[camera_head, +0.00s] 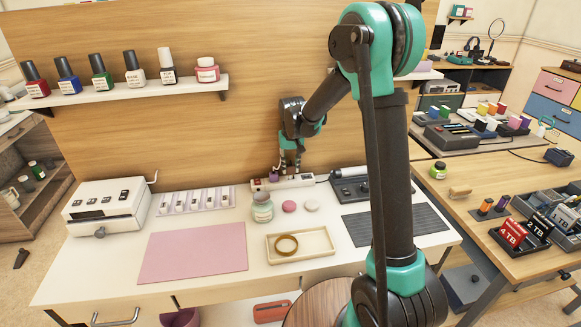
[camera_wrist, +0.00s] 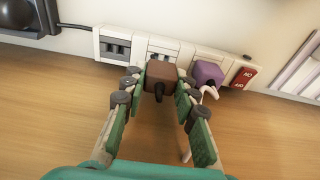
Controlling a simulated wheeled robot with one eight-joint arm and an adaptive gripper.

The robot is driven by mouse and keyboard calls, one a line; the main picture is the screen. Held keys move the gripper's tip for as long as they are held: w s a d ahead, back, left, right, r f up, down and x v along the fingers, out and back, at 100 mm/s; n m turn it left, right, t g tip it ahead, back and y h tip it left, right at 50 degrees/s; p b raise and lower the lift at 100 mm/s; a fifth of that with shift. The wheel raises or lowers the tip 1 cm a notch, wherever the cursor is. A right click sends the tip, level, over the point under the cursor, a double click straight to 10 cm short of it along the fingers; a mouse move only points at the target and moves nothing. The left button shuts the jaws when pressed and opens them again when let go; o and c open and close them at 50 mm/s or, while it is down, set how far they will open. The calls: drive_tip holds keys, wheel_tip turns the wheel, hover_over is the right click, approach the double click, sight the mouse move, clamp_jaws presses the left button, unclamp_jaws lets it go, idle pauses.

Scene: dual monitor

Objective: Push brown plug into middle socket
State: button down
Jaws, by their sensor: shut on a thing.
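The brown plug (camera_wrist: 160,72) sits between the fingers of my gripper (camera_wrist: 159,84) in the wrist view, with its dark cord end towards the camera. My gripper is shut on it. The plug is in front of the middle socket (camera_wrist: 164,48) of a white power strip (camera_wrist: 142,36) and covers part of it. I cannot tell whether its prongs are in the socket. In the head view my gripper (camera_head: 290,163) is just above the strip (camera_head: 296,182), against the wooden back panel.
A purple plug (camera_wrist: 207,74) sits at the socket to the right in the wrist view, near a red switch (camera_wrist: 244,77). The left socket (camera_wrist: 117,48) is empty. A jar (camera_head: 262,208) and a tray (camera_head: 322,243) stand on the desk in front of the strip.

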drive_tip(key=shift+f, duration=1.3)
idle(0.6)
drive_tip(key=c, duration=1.1)
unclamp_jaws()
drive_tip(key=r, duration=0.4)
drive_tip(key=s+r, duration=0.1)
drive_tip(key=r, duration=0.7)
drive_tip(key=shift+s+d, duration=0.15)
drive_tip(key=shift+s, duration=0.1)
drive_tip(key=shift+f, duration=0.1)
drive_tip(key=s+d+f+t, duration=0.1)
drive_tip(key=s+d+f, duration=0.2)
drive_tip(key=s+d, duration=0.3)
drive_tip(key=s+d+f+m+t, duration=0.1)
drive_tip(key=s+d+f, duration=0.2)
drive_tip(key=s+d, duration=0.4)
drive_tip(key=s+d+f+m, duration=0.1)
drive_tip(key=s+d+f, duration=0.2)
drive_tip(key=s+d, duration=0.4)
drive_tip(key=shift+s+f+t, duration=0.1)
drive_tip(key=shift+s+t, duration=0.1)
drive_tip(key=shift+s, duration=2.05)
drive_tip(key=shift+s+f+t, duration=0.1)
drive_tip(key=shift+s+t, duration=0.1)
drive_tip(key=shift+s, duration=2.05)
